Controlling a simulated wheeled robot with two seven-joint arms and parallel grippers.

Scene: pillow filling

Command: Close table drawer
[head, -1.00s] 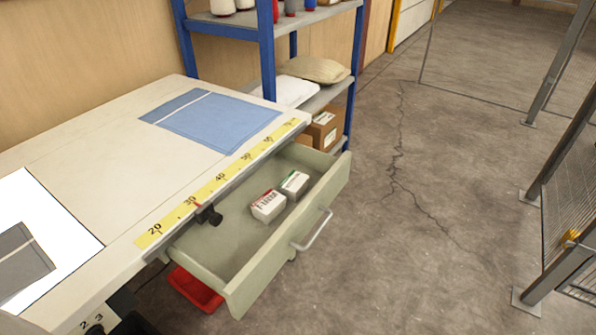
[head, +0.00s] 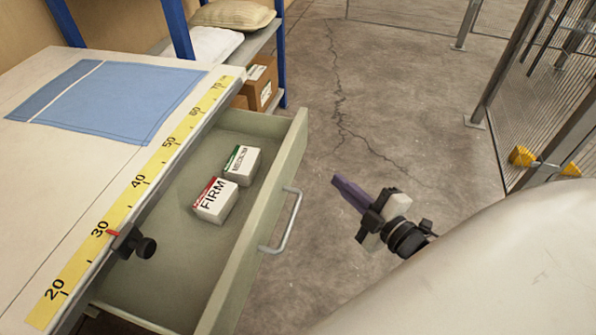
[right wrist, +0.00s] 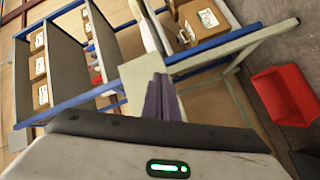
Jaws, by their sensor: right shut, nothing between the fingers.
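The table drawer (head: 262,225) is pulled out from under the table's right edge, a light green box with a metal bar handle (head: 283,222) on its front. Inside it lie two small boxes, one marked FIRM (head: 215,201) with a red edge and one with a green edge (head: 241,164). My right gripper (head: 338,184) is shut and empty, in the air to the right of the drawer front, apart from the handle. In the right wrist view its purple fingers (right wrist: 162,98) show together. My left gripper is not in view.
The table top (head: 30,180) carries a blue cloth (head: 110,98) and a yellow ruler (head: 130,195) with a black knob (head: 140,246) at its edge. A blue shelf rack (head: 178,30) stands behind. A red bin (right wrist: 282,95) shows in the right wrist view. Floor right of the drawer is clear.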

